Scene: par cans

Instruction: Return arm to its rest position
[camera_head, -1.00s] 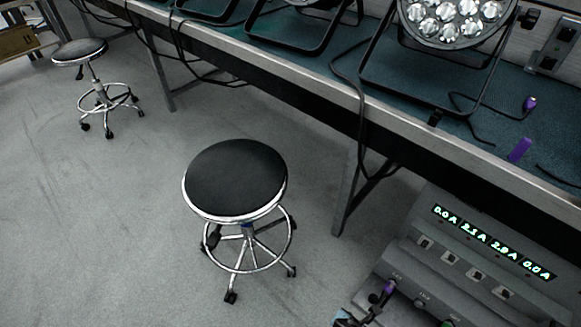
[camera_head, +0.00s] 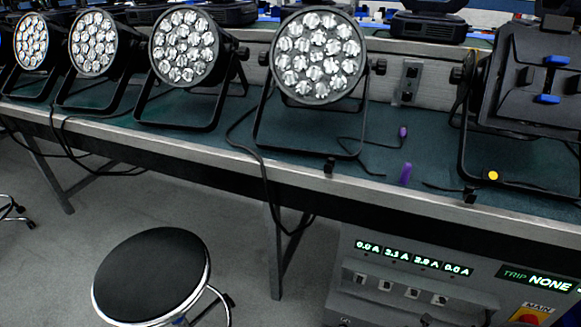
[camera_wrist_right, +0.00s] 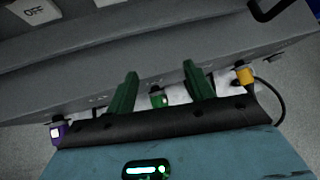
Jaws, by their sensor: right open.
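My right gripper (camera_wrist_right: 159,82) shows in the right wrist view, its two green fingers open and apart. It faces the front of a grey power box (camera_wrist_right: 160,60). A green plug (camera_wrist_right: 157,98) at the box shows between the fingers, which look clear of it on both sides. How far the fingers are from the box I cannot tell. In the head view the same kind of grey box (camera_head: 420,280) stands at the lower right under the bench. Neither gripper shows in the head view.
A purple plug (camera_wrist_right: 58,132) and a yellow plug (camera_wrist_right: 244,76) with a black cable flank the gripper. Par cans (camera_head: 319,56) stand in a row on the bench (camera_head: 215,165). A black stool (camera_head: 152,275) stands on the floor in front.

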